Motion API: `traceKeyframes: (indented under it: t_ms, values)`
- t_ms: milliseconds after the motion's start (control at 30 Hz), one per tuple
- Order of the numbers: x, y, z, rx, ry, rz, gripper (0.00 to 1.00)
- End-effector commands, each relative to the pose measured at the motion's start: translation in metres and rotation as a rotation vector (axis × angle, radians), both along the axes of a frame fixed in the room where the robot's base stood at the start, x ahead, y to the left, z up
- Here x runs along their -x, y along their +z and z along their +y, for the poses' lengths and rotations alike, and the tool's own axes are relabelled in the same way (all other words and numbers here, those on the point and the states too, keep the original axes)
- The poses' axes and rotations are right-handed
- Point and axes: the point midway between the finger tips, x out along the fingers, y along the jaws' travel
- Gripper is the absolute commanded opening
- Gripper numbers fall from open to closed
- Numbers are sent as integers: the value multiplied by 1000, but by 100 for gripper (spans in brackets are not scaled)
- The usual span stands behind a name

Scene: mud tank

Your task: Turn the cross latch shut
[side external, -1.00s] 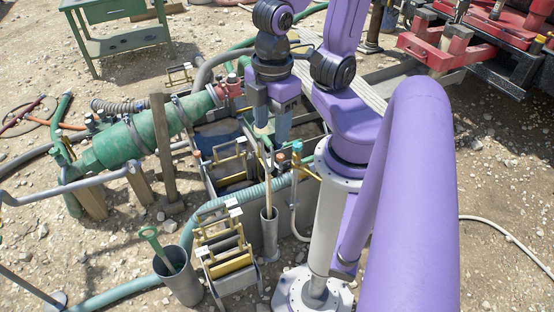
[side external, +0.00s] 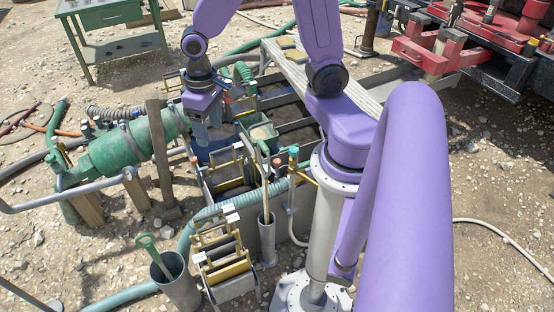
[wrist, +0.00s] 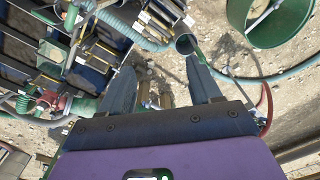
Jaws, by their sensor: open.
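My gripper (side external: 205,126) points down over the left side of the mud tank (side external: 265,104), close to the right end of the green cylinder (side external: 125,145). In the wrist view my gripper (wrist: 160,70) has its two fingers wide apart, with nothing held between them. A red fitting with green parts (wrist: 50,103) shows left of the fingers in the wrist view; it is clear of them. I cannot make out a cross latch for certain in either view. My gripper hides part of the cylinder's right end in the side view.
A wooden post (side external: 160,155) stands upright just left of my gripper. Yellow-framed racks (side external: 226,250) and a grey bucket with a green-handled tool (side external: 175,280) stand in front. A ribbed hose (side external: 235,200) runs past the tank. A green table (side external: 112,35) stands behind.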

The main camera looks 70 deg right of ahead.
Motion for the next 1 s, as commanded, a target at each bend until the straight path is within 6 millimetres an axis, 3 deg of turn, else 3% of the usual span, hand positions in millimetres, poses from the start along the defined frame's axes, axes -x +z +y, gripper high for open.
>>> traceKeyframes:
  t_ms: [100,233,500,767,1000]
  values:
    - [-32,-23,-31,3,-251,10,63]
    - [-59,-48,-71,1,-519,12,63]
    - [-85,-109,-170,-2,-1077,18,63]
    - [-64,-174,-269,-7,-1613,23,63]
    - [-9,-236,-340,-12,-2088,26,63]
